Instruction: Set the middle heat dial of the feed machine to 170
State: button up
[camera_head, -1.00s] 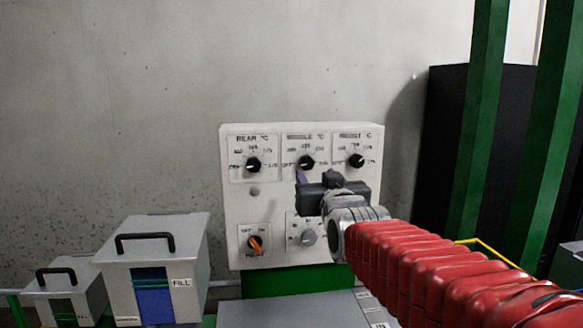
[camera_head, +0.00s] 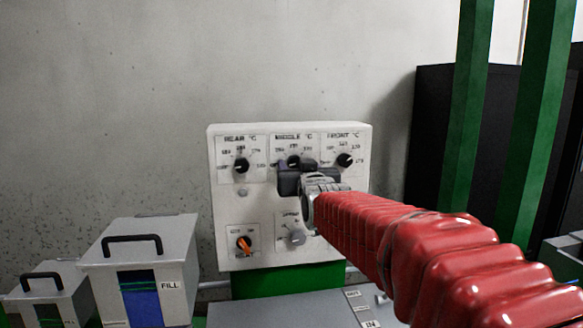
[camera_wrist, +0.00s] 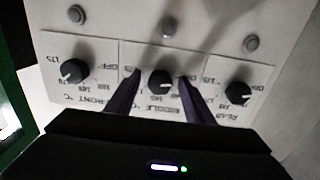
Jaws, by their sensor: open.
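The middle heat dial (camera_head: 294,161) is a black knob with a white pointer mark, on the white control panel (camera_head: 224,205) under the label MIDDLE °C. In the wrist view the same middle dial (camera_wrist: 160,82) appears upside down, between the two fingers. My gripper (camera_wrist: 158,83) is open, with one dark finger on each side of the dial. Whether the fingers touch the knob I cannot tell. In the head view my gripper (camera_head: 296,172) covers the lower part of the dial's plate. The dial's exact setting is too small to read.
The rear dial (camera_head: 241,166) and front dial (camera_head: 345,160) flank the middle one closely. An orange switch (camera_head: 244,244) and a grey knob (camera_head: 296,238) sit lower on the panel. Lidded grey bins (camera_head: 178,250) stand at left; green posts (camera_head: 470,100) stand at right.

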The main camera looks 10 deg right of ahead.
jog(key=shift+c, duration=0.5)
jog(key=c, duration=0.9)
jog(key=shift+c, duration=0.2)
